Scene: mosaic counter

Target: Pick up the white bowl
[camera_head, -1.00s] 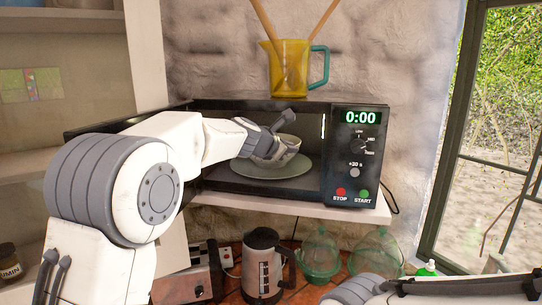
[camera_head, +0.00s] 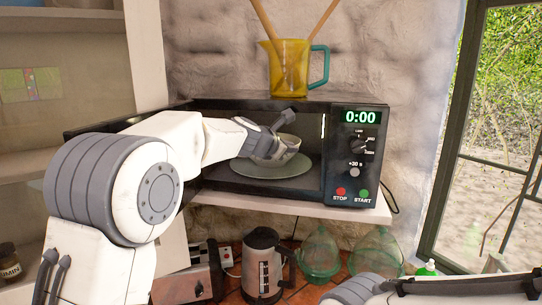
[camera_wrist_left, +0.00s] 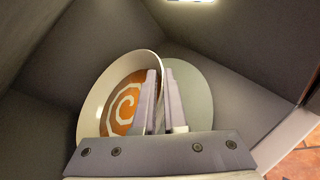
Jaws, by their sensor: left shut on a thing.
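The white bowl (camera_head: 291,142) is inside the open microwave, above the round plate (camera_head: 268,170), mostly behind my left gripper (camera_head: 281,133). In the left wrist view the bowl (camera_wrist_left: 93,107) has a white wall and an orange inside with a white spiral. The two fingers of my left gripper (camera_wrist_left: 163,85) are closed on the bowl's rim, one inside and one outside. The bowl appears tilted in that view. The pale plate (camera_wrist_left: 198,92) shows behind it. Whether the bowl touches the plate is hard to tell. My right gripper is not visible.
The microwave (camera_head: 357,185) stands on a white shelf (camera_head: 300,208), its walls close around my left gripper. A yellow jug (camera_head: 288,75) with wooden sticks stands on top. Below are a kettle (camera_head: 262,265), glass domes (camera_head: 319,256) and a toaster (camera_head: 190,285).

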